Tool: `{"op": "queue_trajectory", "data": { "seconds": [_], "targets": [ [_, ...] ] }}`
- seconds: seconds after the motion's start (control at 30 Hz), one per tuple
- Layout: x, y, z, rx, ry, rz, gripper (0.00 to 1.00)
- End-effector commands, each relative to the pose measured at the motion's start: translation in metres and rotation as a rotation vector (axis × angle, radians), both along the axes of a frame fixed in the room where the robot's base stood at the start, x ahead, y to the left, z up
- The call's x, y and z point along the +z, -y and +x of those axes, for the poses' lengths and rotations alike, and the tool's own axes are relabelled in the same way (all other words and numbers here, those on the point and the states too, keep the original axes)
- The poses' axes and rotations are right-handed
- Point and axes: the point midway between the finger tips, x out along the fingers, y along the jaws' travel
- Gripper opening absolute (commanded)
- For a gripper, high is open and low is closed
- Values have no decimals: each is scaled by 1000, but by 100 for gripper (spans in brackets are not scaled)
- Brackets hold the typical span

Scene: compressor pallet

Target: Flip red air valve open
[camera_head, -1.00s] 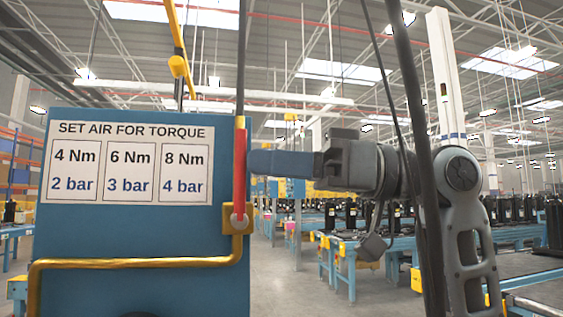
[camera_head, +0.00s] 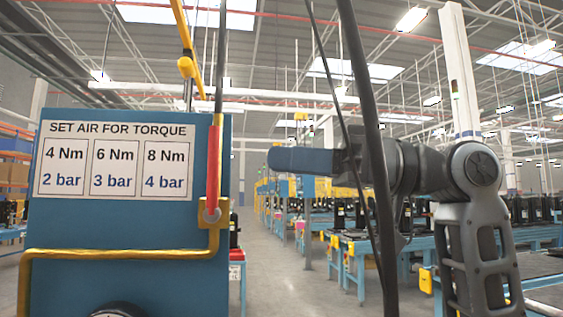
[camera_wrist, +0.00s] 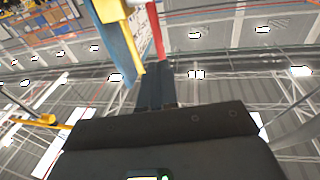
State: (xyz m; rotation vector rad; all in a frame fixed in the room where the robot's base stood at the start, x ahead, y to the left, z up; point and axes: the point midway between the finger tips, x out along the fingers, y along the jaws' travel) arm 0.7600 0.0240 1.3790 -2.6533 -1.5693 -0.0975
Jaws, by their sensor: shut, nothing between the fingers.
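The red air valve lever (camera_head: 213,165) stands upright along the right edge of the blue panel (camera_head: 120,225), on a brass valve body (camera_head: 213,218). In the wrist view the red lever (camera_wrist: 156,35) shows at the top, just beyond my fingertips. My gripper (camera_head: 272,160) is shut and empty, its blue fingers pointing left at the lever's height. In the head view a gap shows between the fingertips and the lever. The shut fingers also show in the wrist view (camera_wrist: 155,72).
A torque sign (camera_head: 115,160) is on the panel, with a brass pipe (camera_head: 120,254) below it and a gauge (camera_head: 118,310) at the bottom edge. A dark hose (camera_head: 368,130) hangs in front of my arm. Blue workbenches (camera_head: 350,265) stand behind.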

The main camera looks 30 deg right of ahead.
Motion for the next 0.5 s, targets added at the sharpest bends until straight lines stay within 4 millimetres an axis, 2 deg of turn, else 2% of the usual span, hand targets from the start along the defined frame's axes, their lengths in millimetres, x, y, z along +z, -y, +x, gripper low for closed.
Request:
{"op": "queue_trajectory", "data": {
  "seconds": [0.33, 0.5],
  "targets": [
    [-1, 48, -25, -5, 1, 1, 0],
    [0, 65, -35, -4, 1, 0, 0]
  ]
}}
